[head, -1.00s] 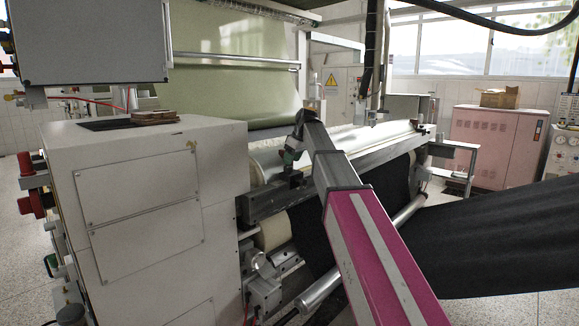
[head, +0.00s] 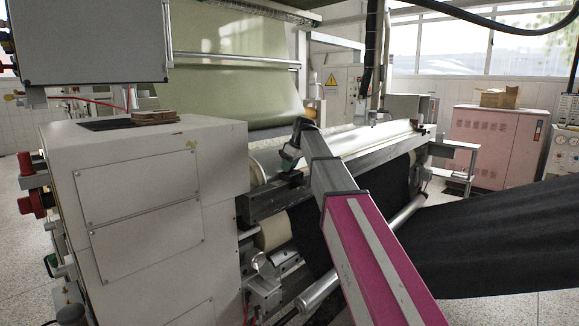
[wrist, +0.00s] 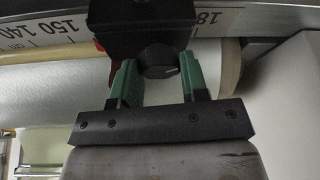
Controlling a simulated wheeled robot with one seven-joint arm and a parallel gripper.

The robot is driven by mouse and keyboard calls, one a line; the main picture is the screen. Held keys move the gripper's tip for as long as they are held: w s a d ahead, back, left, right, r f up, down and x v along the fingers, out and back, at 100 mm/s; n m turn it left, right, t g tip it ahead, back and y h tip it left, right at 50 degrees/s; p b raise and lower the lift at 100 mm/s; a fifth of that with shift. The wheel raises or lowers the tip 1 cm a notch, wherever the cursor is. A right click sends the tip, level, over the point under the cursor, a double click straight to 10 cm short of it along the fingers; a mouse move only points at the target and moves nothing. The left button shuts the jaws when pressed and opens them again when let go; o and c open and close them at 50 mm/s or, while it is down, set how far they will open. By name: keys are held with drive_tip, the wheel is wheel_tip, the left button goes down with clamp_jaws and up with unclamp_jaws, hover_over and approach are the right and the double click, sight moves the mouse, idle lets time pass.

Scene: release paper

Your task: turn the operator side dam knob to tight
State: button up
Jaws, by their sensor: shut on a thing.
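The dark round knob (wrist: 158,61) sits under a black block (wrist: 145,25) in the wrist view, with a small pale mark at its right side. My gripper (wrist: 157,80) has its green fingers on both sides of the knob and is shut on it. In the head view my gripper (head: 290,158) is at the near left end of the machine's long metal bar (head: 340,165). The knob cannot be made out there.
A printed scale (wrist: 50,35) runs behind the block in the wrist view, above a pale roller (wrist: 50,92). The white machine cabinet (head: 140,190) stands close left of my gripper. Black sheet (head: 490,240) stretches out to the right.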

drive_tip(key=shift+w+n+g, duration=0.1)
drive_tip(key=shift+n+g, duration=0.4)
drive_tip(key=shift+n, duration=0.8)
drive_tip(key=o, duration=0.6)
drive_tip(key=shift+o, duration=0.2)
drive_tip(key=shift+r, duration=0.15)
drive_tip(key=v, duration=1)
drive_tip(key=shift+d+r, duration=0.2)
drive_tip(key=shift+d, duration=0.15)
